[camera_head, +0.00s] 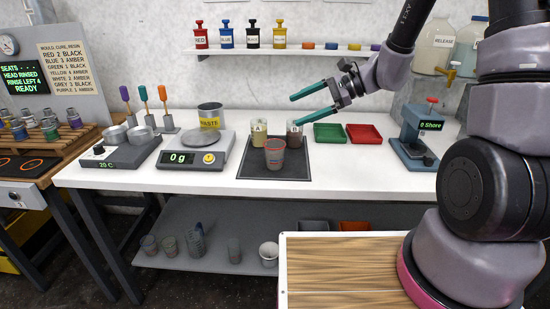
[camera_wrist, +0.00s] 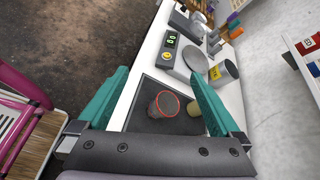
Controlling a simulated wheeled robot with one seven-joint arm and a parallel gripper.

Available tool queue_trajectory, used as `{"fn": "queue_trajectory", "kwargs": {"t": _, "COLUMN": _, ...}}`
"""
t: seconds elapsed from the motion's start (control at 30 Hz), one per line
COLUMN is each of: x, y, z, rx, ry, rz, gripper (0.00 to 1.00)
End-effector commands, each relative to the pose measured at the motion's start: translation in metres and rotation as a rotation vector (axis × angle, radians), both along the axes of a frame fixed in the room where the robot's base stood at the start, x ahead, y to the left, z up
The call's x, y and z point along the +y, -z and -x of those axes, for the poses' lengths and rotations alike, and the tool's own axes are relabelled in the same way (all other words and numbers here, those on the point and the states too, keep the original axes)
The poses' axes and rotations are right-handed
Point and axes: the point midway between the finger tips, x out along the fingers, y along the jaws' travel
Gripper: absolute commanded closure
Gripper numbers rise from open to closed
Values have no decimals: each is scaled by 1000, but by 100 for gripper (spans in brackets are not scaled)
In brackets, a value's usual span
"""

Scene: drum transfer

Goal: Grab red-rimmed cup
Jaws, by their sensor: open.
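The red-rimmed cup (camera_head: 275,153) is a grey translucent cup standing upright on a dark mat (camera_head: 250,172) on the white bench. In the wrist view the cup (camera_wrist: 163,105) shows its red rim between my fingers, farther off and not touched. My gripper (camera_head: 310,103) is open and empty, with teal fingers, above and to the right of the cup in the head view. Behind the cup on the mat stand a cup labelled A (camera_head: 259,132) and a cup labelled B (camera_head: 294,135).
A scale (camera_head: 196,150) reading 0 g and a waste can (camera_head: 211,115) stand left of the mat. Green (camera_head: 330,133) and red (camera_head: 364,134) trays lie right of it, then a blue press-like device (camera_head: 414,145). The bench front beside the mat is clear.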

Motion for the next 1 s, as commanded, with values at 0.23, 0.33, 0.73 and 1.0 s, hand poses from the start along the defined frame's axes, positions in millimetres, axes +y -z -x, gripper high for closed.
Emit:
{"fn": "queue_trajectory", "kwargs": {"t": 0.23, "x": 14, "y": 95, "z": -50, "rx": 260, "ry": 294, "rz": -200, "gripper": 0}}
{"fn": "queue_trajectory", "kwargs": {"t": 0.33, "x": 14, "y": 128, "z": -62, "rx": 326, "ry": 393, "rz": -242, "gripper": 0}}
{"fn": "queue_trajectory", "kwargs": {"t": 0.73, "x": 34, "y": 177, "z": -83, "rx": 398, "ry": 519, "rz": -280, "gripper": 0}}
{"fn": "queue_trajectory", "kwargs": {"t": 1.0, "x": 59, "y": 186, "z": -95, "rx": 396, "ry": 521, "rz": -278, "gripper": 0}}
